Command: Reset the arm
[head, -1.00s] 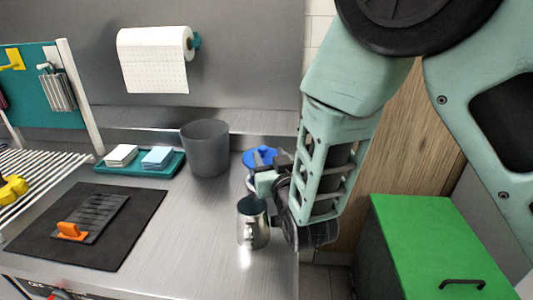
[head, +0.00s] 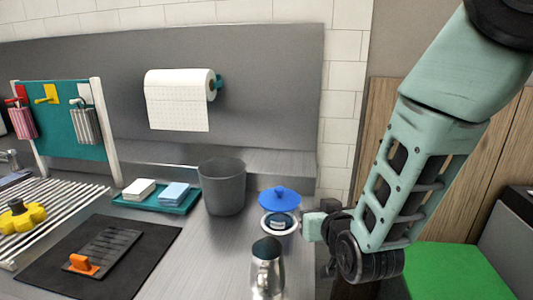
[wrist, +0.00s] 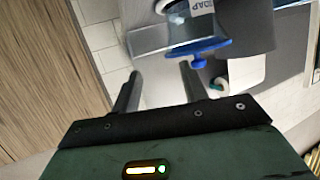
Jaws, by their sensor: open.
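My gripper (head: 314,226) hangs at the right edge of the steel counter, to the right of the blue-topped soap container (head: 280,198). In the wrist view its two fingers (wrist: 160,85) stand apart with nothing between them. The soap container also shows there, with its SOAP label (wrist: 203,6), beyond the fingers. My arm comes down from the upper right of the head view, bent at the elbow. A steel pitcher (head: 267,272) with a dark opening stands in front of the soap container, apart from my gripper.
A grey bin (head: 222,187) and a teal tray (head: 180,208) with two stacks of cloths stand on the counter. A black mat (head: 140,268) holds a dark grater-like board (head: 108,250). A paper towel roll (head: 178,100) hangs on the wall. A green-topped box (head: 455,272) stands at right.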

